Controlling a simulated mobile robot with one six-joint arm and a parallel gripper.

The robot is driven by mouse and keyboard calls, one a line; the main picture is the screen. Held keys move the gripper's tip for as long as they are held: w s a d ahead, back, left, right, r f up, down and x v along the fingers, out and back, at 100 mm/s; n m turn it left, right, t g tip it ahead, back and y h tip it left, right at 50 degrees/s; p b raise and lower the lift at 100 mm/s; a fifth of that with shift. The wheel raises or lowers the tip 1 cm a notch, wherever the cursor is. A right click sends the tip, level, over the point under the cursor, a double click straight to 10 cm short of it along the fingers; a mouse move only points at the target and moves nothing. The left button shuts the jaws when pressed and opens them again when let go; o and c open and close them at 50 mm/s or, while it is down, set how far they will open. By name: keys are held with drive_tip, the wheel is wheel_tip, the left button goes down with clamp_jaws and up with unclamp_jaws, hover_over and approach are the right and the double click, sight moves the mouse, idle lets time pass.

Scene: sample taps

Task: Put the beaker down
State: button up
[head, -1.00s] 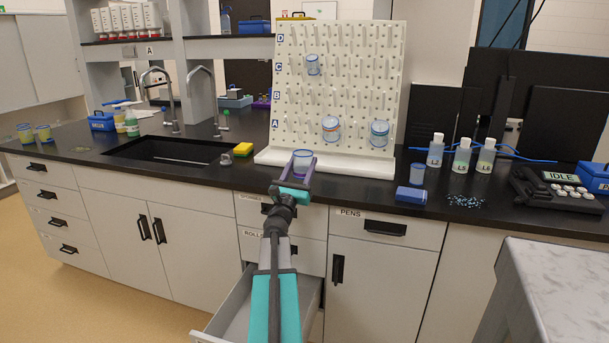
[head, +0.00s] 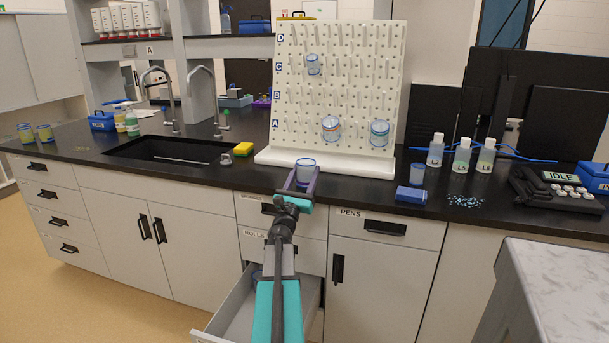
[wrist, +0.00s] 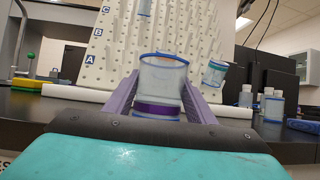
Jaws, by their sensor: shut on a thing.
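My gripper (head: 301,180) is shut on a small clear beaker with a blue rim (head: 305,171). The beaker is upright near the front edge of the black counter (head: 345,188), in front of the pegboard's foot. In the wrist view the beaker (wrist: 163,78) stands between the purple fingers, with a purple band low on it. Its base is partly hidden by my gripper, and I cannot tell whether it touches the counter.
A white pegboard (head: 338,75) with several beakers on its pegs stands behind. A yellow sponge (head: 243,149) and the sink (head: 170,150) are to the left. A drawer (head: 290,295) stands open below.

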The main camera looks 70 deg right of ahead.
drive_tip(key=shift+f+b, duration=0.35)
drive_tip(key=shift+b, duration=0.25)
drive_tip(key=o, duration=1.1)
drive_tip(key=shift+w+r+p, duration=0.1)
drive_tip(key=shift+r+p, duration=0.15)
drive_tip(key=shift+p, duration=0.25)
drive_tip(key=shift+r, duration=0.15)
drive_tip(key=b+v, duration=0.1)
drive_tip(key=v, duration=1.1)
